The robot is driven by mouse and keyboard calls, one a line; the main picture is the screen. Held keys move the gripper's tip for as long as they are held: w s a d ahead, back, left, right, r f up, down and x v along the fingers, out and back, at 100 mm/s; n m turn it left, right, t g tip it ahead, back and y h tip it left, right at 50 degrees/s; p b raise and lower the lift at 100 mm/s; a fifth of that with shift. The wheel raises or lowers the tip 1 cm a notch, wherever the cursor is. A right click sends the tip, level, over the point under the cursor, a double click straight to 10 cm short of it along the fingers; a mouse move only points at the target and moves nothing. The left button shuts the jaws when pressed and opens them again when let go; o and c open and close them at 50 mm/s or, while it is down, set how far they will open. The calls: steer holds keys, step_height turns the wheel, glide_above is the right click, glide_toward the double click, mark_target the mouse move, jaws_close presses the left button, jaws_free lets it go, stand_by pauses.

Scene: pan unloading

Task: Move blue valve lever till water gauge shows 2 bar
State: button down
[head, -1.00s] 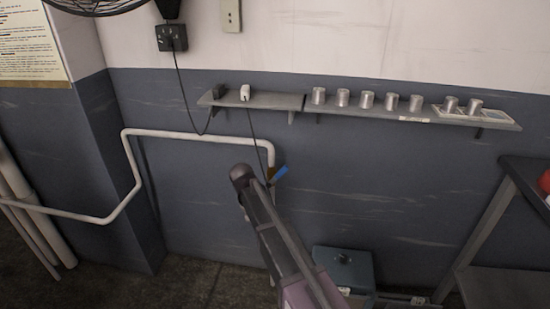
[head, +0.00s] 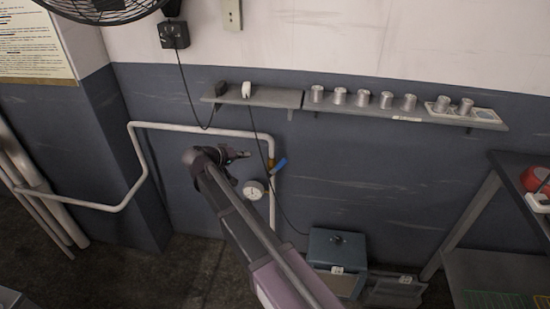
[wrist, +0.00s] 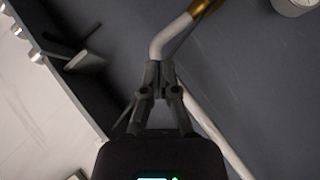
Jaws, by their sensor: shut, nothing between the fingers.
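The blue valve lever (head: 280,164) sits on a brass valve (head: 270,166) in the vertical part of the white pipe, tilted up to the right. The round white water gauge (head: 254,190) is lower left of the lever; its reading is too small to tell. My gripper (head: 245,154) is shut and empty, left of the valve and apart from the lever. In the wrist view my shut gripper (wrist: 160,66) is in front of the pipe bend. The brass valve (wrist: 200,8) and part of the gauge (wrist: 293,5) show at the top. The lever is not clearly visible there.
A grey shelf (head: 270,98) with metal cups (head: 363,98) runs above the pipe (head: 200,129). A black cable hangs down beside the valve. A blue-grey box (head: 337,248) stands below right, and a metal rack (head: 465,215) is at the right. The wall right of the lever is clear.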

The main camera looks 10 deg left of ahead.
mark_target(281, 162)
steer(key=shift+f, duration=0.1)
steer(key=shift+s+d+f+b+x, duration=0.3)
steer(key=shift+b+x, duration=0.8)
steer(key=shift+x, duration=1)
steer(key=shift+s+d+f+b+x, duration=0.15)
steer(key=shift+s+b+x, duration=0.25)
steer(key=shift+b+x, duration=1.2)
steer(key=shift+s+d+f+b+x, duration=0.15)
steer(key=shift+s+d+b+x, duration=0.35)
steer(key=shift+x, duration=2.15)
steer(key=shift+w+a, duration=0.1)
steer(key=shift+d+f+y, duration=0.3)
steer(key=shift+d+f, duration=0.05)
steer(key=shift+d, duration=0.25)
steer(key=shift+a+r, duration=0.1)
steer(key=shift+a, duration=0.05)
